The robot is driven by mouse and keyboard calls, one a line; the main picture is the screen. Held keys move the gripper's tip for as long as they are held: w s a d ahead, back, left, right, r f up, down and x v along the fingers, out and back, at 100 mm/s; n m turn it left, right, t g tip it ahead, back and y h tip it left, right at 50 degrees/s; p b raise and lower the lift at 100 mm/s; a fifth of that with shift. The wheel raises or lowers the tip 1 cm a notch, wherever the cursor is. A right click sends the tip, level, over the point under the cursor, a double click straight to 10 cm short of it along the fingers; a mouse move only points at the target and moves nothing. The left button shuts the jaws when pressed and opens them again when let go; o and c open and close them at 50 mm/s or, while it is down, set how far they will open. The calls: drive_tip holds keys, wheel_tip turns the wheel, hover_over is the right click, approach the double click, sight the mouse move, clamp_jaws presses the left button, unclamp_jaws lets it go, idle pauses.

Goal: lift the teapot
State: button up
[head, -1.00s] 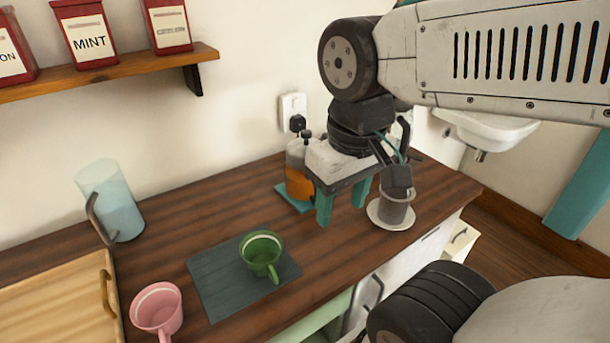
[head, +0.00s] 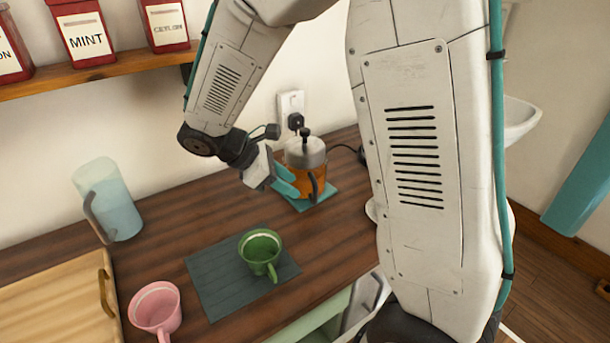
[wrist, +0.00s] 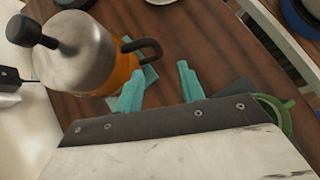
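The teapot (head: 305,163) has an orange body, a metallic grey lid with a black knob, and a dark handle. It stands upright on a teal mat (head: 322,196) near the wall. In the wrist view the teapot (wrist: 85,50) is at the upper left, its dark handle pointing right. My gripper (head: 291,181) is at the teapot's left side in the head view. In the wrist view its two teal fingers (wrist: 160,90) are spread apart with bare counter between them. The handle lies beyond the fingertips, not between them.
A green cup (head: 262,252) stands on a dark mat (head: 215,282). A pink mug (head: 155,306), a glass jug (head: 112,200) and a wooden tray (head: 50,300) are at the left. A wall socket (head: 291,104) with plug is behind the teapot.

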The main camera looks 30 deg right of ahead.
drive_tip(key=shift+n, duration=0.4)
drive_tip(key=x, duration=0.7)
drive_tip(key=shift+d+f, duration=0.15)
drive_tip(key=shift+d, duration=0.25)
clamp_jaws()
idle(0.8)
